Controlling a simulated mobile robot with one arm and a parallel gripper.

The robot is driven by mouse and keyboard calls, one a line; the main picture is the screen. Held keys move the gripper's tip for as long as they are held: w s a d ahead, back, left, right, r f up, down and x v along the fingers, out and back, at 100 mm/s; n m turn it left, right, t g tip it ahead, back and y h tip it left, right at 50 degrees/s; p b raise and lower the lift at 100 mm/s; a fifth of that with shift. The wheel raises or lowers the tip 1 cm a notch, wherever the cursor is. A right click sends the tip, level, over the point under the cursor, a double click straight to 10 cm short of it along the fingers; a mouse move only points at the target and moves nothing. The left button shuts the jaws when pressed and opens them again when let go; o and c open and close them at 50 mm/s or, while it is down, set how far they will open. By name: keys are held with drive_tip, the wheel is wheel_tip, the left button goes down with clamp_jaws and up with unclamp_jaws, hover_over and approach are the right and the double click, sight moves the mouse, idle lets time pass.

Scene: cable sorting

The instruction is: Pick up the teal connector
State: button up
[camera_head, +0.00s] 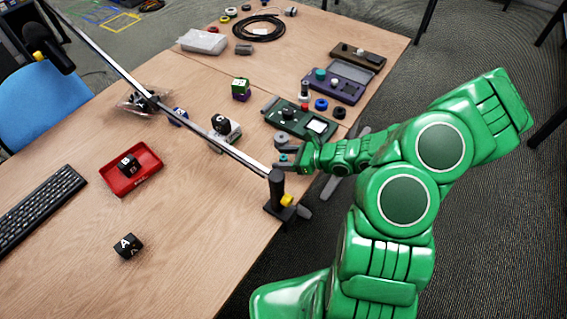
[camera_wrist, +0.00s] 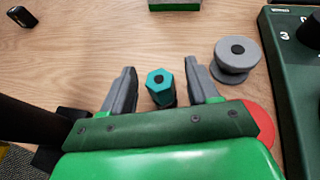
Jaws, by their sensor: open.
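The teal connector (camera_wrist: 158,86) has a hexagonal top with a dark centre hole and a darker lower body. It appears upright on the wooden table. My gripper (camera_wrist: 161,76) is open, with one grey finger on each side of the connector. Small gaps show between the connector and both fingers, so it is around it but not clamped. In the head view my gripper (camera_head: 283,158) is low over the table's right edge. A bit of teal (camera_head: 284,157) shows between the fingers there; the connector's base is hidden.
A grey spool-shaped connector (camera_wrist: 236,57) stands close to the right finger. The dark green device (camera_wrist: 287,100) lies further right. In the head view, a black post (camera_head: 276,190) with a metal bar stands near my gripper. Bare wood lies ahead of the fingers.

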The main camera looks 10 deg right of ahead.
drive_tip(key=c, duration=1.1)
drive_tip(key=shift+r, duration=0.15)
